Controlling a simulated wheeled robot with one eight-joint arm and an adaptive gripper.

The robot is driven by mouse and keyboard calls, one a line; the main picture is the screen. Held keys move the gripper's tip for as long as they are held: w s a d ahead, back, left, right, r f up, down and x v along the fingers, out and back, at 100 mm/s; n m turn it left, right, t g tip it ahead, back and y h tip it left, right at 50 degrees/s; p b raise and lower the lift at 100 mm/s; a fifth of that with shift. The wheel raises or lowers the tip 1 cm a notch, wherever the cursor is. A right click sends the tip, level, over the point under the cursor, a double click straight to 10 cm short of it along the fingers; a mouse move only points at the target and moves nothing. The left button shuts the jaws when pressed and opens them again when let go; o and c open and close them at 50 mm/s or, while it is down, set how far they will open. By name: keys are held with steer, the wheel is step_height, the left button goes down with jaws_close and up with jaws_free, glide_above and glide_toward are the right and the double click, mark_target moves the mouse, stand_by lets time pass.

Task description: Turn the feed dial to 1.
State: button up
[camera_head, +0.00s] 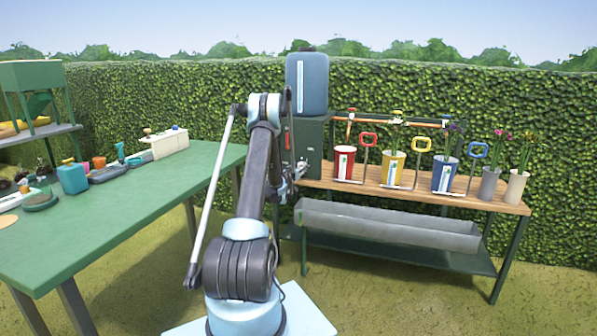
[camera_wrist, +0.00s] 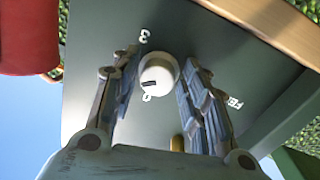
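The feed dial (camera_wrist: 160,73) is a round, pale knob with a short dark mark, on a dark green panel (camera_wrist: 215,40). A white 3 stands above it in the wrist view, and another numeral, hard to read, lies just below. The letters FE show at the right. My gripper (camera_wrist: 160,65) has one finger on each side of the dial; whether they touch it is unclear. In the head view, my gripper (camera_head: 297,174) is at the dark green feeder box (camera_head: 310,135) under a blue-grey hopper (camera_head: 307,82); the dial is hidden there.
A wooden bench (camera_head: 425,193) right of the feeder holds red, yellow and blue buckets and grey pots. A metal trough (camera_head: 390,226) is below. A green table (camera_head: 120,205) with small tools stands at left. A red object (camera_wrist: 28,35) shows in the wrist view's corner.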

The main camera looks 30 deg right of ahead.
steer(key=c, duration=0.4)
steer(key=shift+n, duration=0.8)
steer(key=shift+c, duration=0.2)
steer(key=o, duration=1)
steer(key=shift+s, duration=0.1)
steer(key=v, duration=1.2)
steer(key=shift+f, duration=0.1)
